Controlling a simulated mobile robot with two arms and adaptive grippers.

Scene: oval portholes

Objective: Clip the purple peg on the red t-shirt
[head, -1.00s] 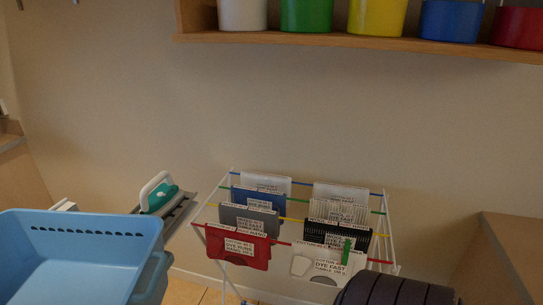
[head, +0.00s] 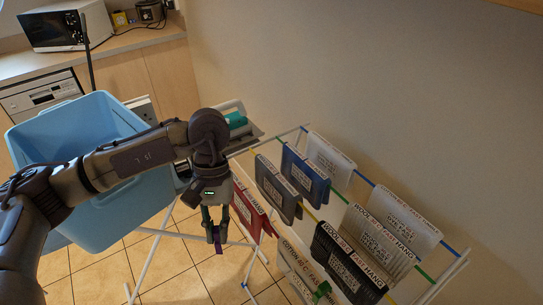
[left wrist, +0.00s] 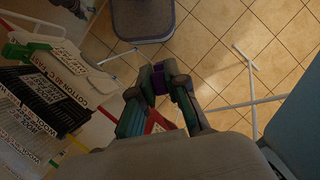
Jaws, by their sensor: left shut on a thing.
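The purple peg (head: 219,249) is between the fingertips of my left gripper (head: 216,238), which points down and is shut on it. It also shows as a purple piece (left wrist: 158,79) in the left wrist view. The red t-shirt (head: 246,209) hangs on the drying rack just right of the gripper in the head view, partly hidden by the gripper. In the left wrist view a bit of red (left wrist: 155,121) shows behind the fingers. The peg looks apart from the shirt. My right gripper is not in view.
Other labelled garments hang on the rack: grey (head: 278,190), blue (head: 305,178), black (head: 345,264) and several white ones. A green peg (head: 322,291) sits on a white garment at the front. A blue basket (head: 125,220) stands to the left, behind my arm. A microwave (head: 65,26) is far back.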

